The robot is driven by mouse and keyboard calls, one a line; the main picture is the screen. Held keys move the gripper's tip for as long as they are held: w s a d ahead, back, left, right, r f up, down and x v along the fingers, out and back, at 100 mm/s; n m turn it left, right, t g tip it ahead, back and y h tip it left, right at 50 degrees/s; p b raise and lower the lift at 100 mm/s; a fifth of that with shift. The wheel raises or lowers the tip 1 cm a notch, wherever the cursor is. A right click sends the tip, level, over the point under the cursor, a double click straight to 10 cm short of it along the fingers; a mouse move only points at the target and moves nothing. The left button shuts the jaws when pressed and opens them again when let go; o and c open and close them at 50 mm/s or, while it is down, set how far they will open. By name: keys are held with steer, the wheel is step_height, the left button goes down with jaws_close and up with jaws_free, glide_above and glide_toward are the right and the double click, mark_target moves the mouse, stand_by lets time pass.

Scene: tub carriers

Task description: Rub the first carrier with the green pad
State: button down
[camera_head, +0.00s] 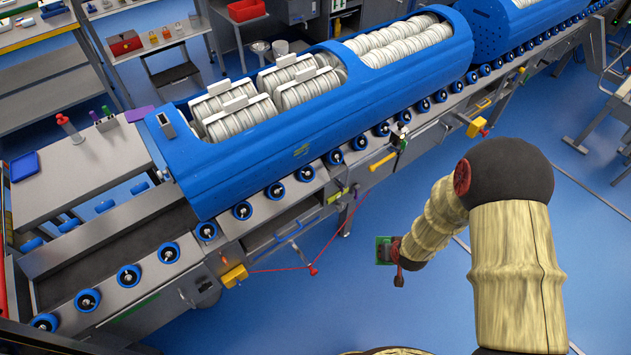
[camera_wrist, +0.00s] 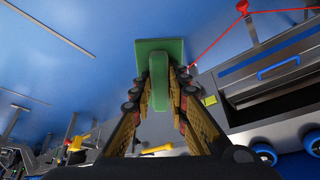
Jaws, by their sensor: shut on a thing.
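The first carrier, a large blue rounded tub (camera_head: 270,158), lies on the roller conveyor, with white ribbed rolls showing in its open top. A small dark patch with yellow marks shows on its near side. My gripper (camera_head: 394,250) is in front of the conveyor at its near side, apart from the carrier. It is shut on the green pad (camera_head: 382,251). In the wrist view, the fingers of my gripper (camera_wrist: 160,88) close on both sides of the raised green handle of the pad (camera_wrist: 143,47). The carrier cannot be made out in the wrist view.
A second blue carrier (camera_head: 495,30) stands farther along the conveyor. Blue rollers (camera_head: 242,210) line the near edge. A red cord (camera_head: 275,270) hangs along the front, near a yellow box (camera_head: 234,275). A side table (camera_head: 75,165) stands left. Blue floor lies open before the conveyor.

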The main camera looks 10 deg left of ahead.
steer(key=w+a+r+n+t+y, duration=0.2)
steer(key=w+a+r+y, duration=0.15)
steer(key=a, duration=0.45)
steer(key=w+a+r+n+t+y, duration=0.2)
steer(key=w+a+r+n, duration=0.15)
steer(key=a, duration=0.45)
steer(key=a+r+n+t+y+b, duration=0.1)
steer(key=a+r+y, duration=0.2)
steer(key=a+r, duration=0.35)
steer(key=a+r+n+t+y, duration=0.1)
steer(key=a+r+y, duration=0.3)
steer(key=r, duration=0.5)
steer(key=shift+t, duration=0.3)
steer(key=shift+x, duration=2.65)
steer(key=shift+b+x, duration=0.55)
steer(key=shift+x, duration=0.3)
